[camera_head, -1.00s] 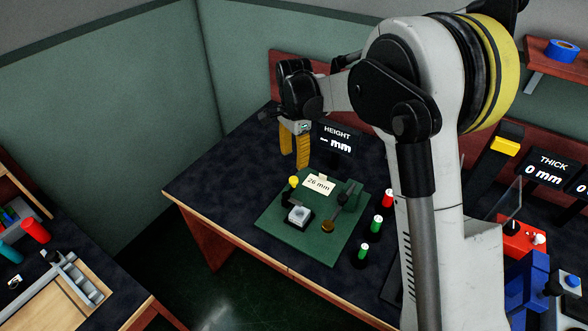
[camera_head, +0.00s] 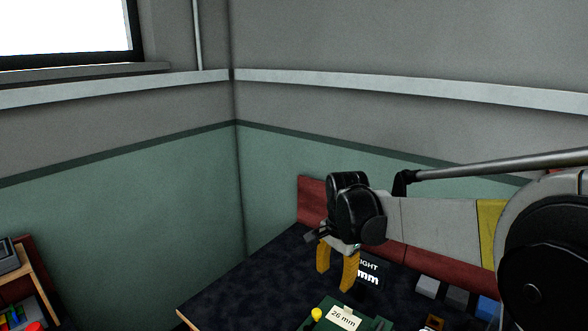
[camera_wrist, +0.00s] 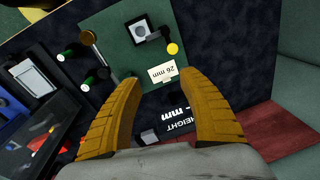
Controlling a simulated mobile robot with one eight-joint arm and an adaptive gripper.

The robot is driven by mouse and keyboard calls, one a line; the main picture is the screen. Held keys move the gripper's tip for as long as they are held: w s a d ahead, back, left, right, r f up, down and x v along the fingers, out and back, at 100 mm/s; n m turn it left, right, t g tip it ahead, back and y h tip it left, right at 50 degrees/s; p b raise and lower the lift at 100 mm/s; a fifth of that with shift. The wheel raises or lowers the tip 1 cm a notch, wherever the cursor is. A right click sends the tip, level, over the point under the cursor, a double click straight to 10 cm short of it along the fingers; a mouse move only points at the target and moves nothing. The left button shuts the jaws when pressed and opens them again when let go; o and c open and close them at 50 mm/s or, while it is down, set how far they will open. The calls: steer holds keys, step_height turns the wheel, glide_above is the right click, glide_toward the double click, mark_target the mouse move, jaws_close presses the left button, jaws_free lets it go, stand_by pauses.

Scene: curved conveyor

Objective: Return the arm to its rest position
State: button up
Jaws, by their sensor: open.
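My gripper (camera_head: 337,268) is open and empty, with its yellow fingers pointing down above the dark worktable (camera_head: 240,283) in the head view. In the wrist view my gripper (camera_wrist: 160,88) shows two spread yellow fingers with nothing between their tips. My arm reaches in from the right of the head view, its forearm roughly level. Below the fingers is a green board (camera_wrist: 120,45) with a "26 mm" card (camera_wrist: 163,72) and a yellow knob (camera_wrist: 173,48).
The height display (camera_head: 368,272) stands right behind my gripper. Several small blocks (camera_head: 457,297) lie at the table's back right. A red back panel (camera_head: 312,200) and green walls stand beyond.

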steer(key=s+d+r+n+t, duration=0.1)
steer(key=s+d+r+n, duration=0.15)
steer(key=s, duration=0.35)
steer(key=s+d+r+n+t, duration=0.2)
steer(key=s+d+r, duration=0.15)
steer(key=s, duration=0.25)
steer(key=s+d+f+n+t, duration=0.2)
steer(key=s+n, duration=0.3)
steer(key=s, duration=0.6)
steer(key=shift+s+d+t, duration=0.2)
steer(key=shift+d+t, duration=0.1)
steer(key=shift+t, duration=0.1)
